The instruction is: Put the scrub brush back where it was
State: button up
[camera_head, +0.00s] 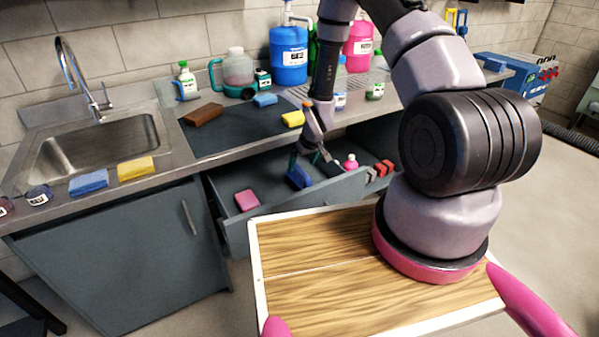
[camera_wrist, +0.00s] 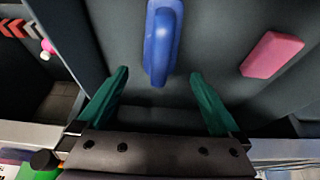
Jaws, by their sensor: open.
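A blue, rounded, elongated item that looks like the scrub brush (camera_wrist: 163,40) lies in the open drawer (camera_head: 232,232). In the head view, this blue item (camera_head: 299,177) is just below my gripper (camera_head: 308,160). In the wrist view, my gripper (camera_wrist: 159,76) is open, its green fingers on either side of the item's near end, with gaps to both. The fingers do not hold it. Its underside is hidden, and I cannot tell how high the fingertips are above it.
A pink sponge (camera_head: 247,200) lies in the same drawer to the left. Red items (camera_head: 380,169) and a pink bottle (camera_head: 351,162) are to the right. The counter above holds a brown block (camera_head: 203,114), sponges, bottles and jugs. A sink (camera_head: 95,150) is at left.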

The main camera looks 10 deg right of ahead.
jog(key=v, duration=0.4)
jog(key=s+d+r+m+t, duration=0.1)
jog(key=s+d+r+m, duration=0.1)
jog(key=r, duration=1.4)
jog(key=s+d+r+m, duration=0.1)
jog(key=d+r+m, duration=0.1)
jog(key=r, duration=1.4)
jog(key=s+r+m+t, duration=0.1)
jog(key=s+r+m, duration=0.1)
jog(key=s+r, duration=0.6)
jog(key=s+r+m, duration=0.1)
jog(key=s+r, duration=0.8)
jog(key=s, duration=0.6)
jog(key=shift+d+r+m+t+y, duration=0.2)
jog(key=shift+m+t+y, duration=0.1)
jog(key=shift+m+t, duration=0.1)
jog(key=shift+w, duration=0.1)
jog(key=shift+c, duration=0.3)
